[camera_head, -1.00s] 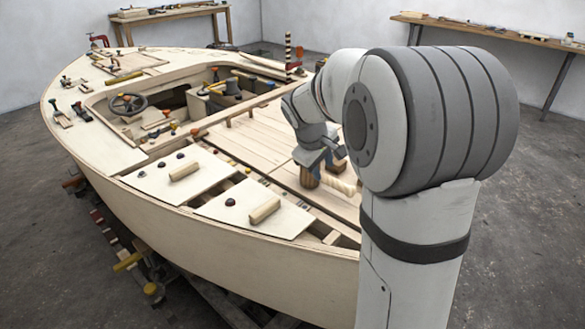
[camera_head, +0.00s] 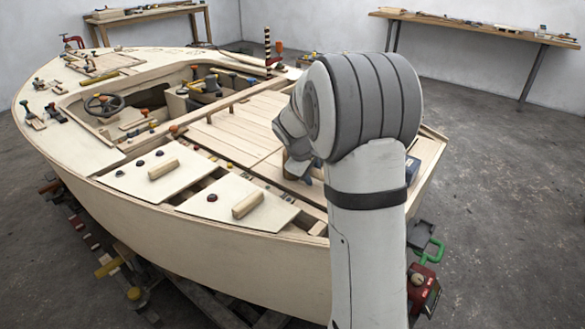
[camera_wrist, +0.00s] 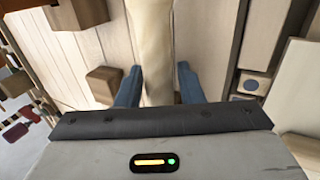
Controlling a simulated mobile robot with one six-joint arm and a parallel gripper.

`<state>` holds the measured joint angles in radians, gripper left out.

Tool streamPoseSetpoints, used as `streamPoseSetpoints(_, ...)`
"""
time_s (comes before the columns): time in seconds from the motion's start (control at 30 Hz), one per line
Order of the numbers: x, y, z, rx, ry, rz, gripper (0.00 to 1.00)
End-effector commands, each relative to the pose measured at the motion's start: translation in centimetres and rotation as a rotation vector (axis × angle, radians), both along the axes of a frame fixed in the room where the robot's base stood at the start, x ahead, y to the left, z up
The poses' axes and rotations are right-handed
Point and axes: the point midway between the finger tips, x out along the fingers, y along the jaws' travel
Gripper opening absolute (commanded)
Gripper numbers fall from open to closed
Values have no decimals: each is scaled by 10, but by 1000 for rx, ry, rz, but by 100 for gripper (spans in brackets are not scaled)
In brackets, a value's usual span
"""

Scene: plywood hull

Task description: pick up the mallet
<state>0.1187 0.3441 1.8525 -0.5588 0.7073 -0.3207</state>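The mallet's pale wooden handle (camera_wrist: 152,40) runs up and down the middle of the wrist view, and its lower part is hidden behind my gripper body. My gripper (camera_wrist: 158,88) has its two blue fingers on either side of this handle, with a narrow gap showing on each side. It is open. I cannot make out the mallet head in the wrist view. In the head view my gripper (camera_head: 304,172) is low over the boat's plank deck, mostly behind my arm. A brown wooden part beside it is mostly hidden, and I cannot tell whether it is the mallet head.
Brown wooden blocks (camera_wrist: 105,85) stand left of my fingers in the wrist view. A pale block with a dark round spot (camera_wrist: 254,84) is at the right. The boat's hatch panels (camera_head: 152,172) lie left of my arm. A green-handled clamp (camera_head: 432,250) is outside the hull.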

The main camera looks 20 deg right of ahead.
Motion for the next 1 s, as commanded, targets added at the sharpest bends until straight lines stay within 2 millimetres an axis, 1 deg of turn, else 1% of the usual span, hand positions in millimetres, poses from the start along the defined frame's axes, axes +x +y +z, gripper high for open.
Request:
streamPoseSetpoints(0.1,0,0,1,0,0,-1,33)
streamPoseSetpoints(0.5,0,0,1,1,-1,-2,1)
streamPoseSetpoints(0.73,0,-1,2,0,-2,-2,0)
streamPoseSetpoints(0.8,0,-1,5,0,-4,-2,0)
streamPoseSetpoints(0.87,0,-1,11,1,-5,-2,0)
streamPoseSetpoints(1.0,1,-1,37,0,-7,-3,0)
